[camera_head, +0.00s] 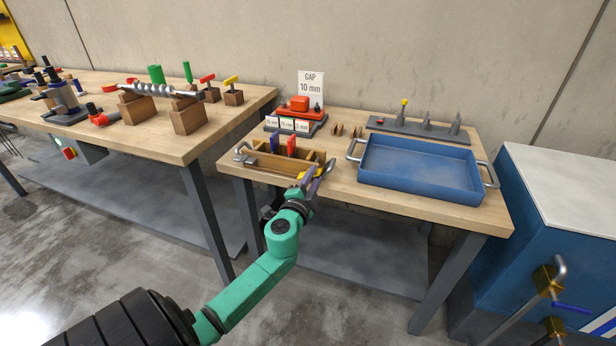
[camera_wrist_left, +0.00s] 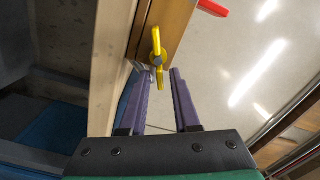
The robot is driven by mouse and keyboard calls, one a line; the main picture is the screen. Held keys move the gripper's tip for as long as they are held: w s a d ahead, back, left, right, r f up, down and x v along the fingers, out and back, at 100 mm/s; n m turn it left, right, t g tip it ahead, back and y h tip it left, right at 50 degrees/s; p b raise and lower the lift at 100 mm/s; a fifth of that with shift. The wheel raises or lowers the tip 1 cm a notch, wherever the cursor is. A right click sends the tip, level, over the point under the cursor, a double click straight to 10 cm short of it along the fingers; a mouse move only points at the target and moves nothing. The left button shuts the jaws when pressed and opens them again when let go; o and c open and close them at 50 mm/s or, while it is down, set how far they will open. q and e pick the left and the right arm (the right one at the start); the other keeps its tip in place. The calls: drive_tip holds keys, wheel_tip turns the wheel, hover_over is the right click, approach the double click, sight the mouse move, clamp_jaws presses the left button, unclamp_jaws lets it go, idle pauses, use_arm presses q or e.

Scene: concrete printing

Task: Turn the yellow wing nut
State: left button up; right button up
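The yellow wing nut (camera_wrist_left: 158,62) shows in the left wrist view on the side of a wooden form, with one wing up and one wing down around a grey centre. In the head view a bit of yellow, likely the wing nut (camera_head: 302,174), shows at the right end of the wooden form (camera_head: 262,172), partly hidden by my gripper. My left gripper (camera_wrist_left: 162,76) is open, its two purple fingers pointing at the wing nut. The lower wing appears between the fingertips; I cannot tell whether they touch it. My right gripper is not in view.
A blue tray (camera_head: 420,195) with grey handles sits to the right on the same table. A red-topped gauge block set (camera_head: 298,118) and a gap sign (camera_head: 311,86) stand behind the form. Red and blue pieces stand in the form. Another workbench (camera_head: 150,140) is at left.

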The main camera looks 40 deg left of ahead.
use_arm(q)
clamp_jaws()
drive_tip(key=m, duration=0.2)
drive_tip(key=f+m, duration=0.1)
drive_tip(key=m, duration=0.2)
drive_tip(key=shift+d, duration=0.1)
drive_tip(key=m, duration=0.2)
drive_tip(key=f+m, duration=0.1)
drive_tip(key=m, duration=0.2)
drive_tip(key=shift+p, duration=0.3)
drive_tip(key=m, duration=0.3)
drive_tip(key=m+p, duration=0.1)
drive_tip(key=m, duration=0.1)
drive_tip(key=shift+s+a+f+m, duration=0.15)
drive_tip(key=shift+a+f+m, duration=0.15)
drive_tip(key=shift+a+f, duration=0.1)
